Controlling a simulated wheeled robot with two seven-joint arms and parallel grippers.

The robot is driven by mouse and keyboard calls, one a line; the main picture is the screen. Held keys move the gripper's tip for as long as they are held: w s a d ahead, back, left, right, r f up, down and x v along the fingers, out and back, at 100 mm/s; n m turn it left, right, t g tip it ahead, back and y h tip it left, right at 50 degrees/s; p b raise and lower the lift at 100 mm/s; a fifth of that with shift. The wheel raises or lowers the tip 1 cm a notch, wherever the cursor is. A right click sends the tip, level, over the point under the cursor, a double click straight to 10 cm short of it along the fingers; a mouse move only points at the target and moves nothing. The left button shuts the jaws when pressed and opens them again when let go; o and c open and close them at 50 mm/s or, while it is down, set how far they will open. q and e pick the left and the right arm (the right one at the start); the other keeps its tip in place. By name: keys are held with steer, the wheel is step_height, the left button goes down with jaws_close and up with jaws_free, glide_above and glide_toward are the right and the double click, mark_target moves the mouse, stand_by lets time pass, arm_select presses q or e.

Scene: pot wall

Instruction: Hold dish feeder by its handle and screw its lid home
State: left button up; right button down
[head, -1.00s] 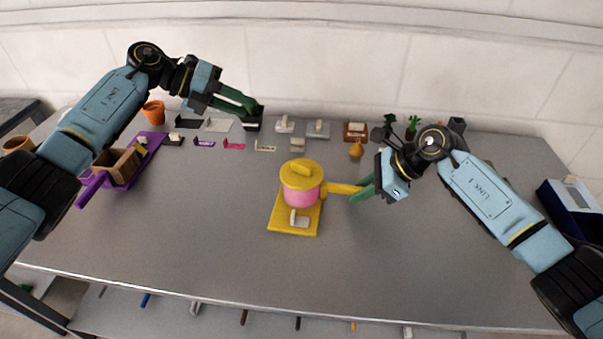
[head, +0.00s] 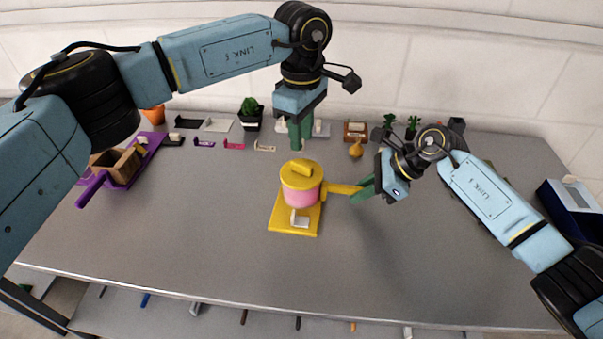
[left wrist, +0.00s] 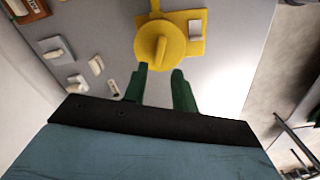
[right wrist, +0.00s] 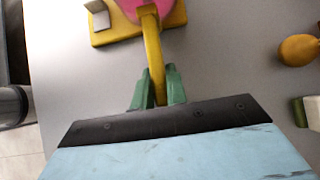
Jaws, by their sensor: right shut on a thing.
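The dish feeder (head: 300,194) is a pink pot with a yellow lid (head: 298,173) on top and a yellow handle (head: 343,189) pointing right. It stands on a yellow base plate (head: 283,222). My right gripper (head: 362,188) is shut on the handle; the right wrist view shows the handle (right wrist: 152,50) between its green fingers (right wrist: 157,88). My left gripper (head: 297,148) points down above and just behind the lid, apart from it. In the left wrist view its fingers (left wrist: 161,78) are spread and empty, with the lid's raised grip bar (left wrist: 161,46) beyond them. Whether the lid sits level is hard to tell.
Small labelled items and plants (head: 250,110) line the back of the table. An orange pear-shaped thing (head: 356,149) stands behind the handle. A purple tray with a brown box (head: 117,163) is at left, a blue device (head: 570,208) at right. The table's front is clear.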

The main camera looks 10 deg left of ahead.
mark_target(302, 164)
arm_select(q)
steer(key=shift+f, duration=3.3)
jaws_close()
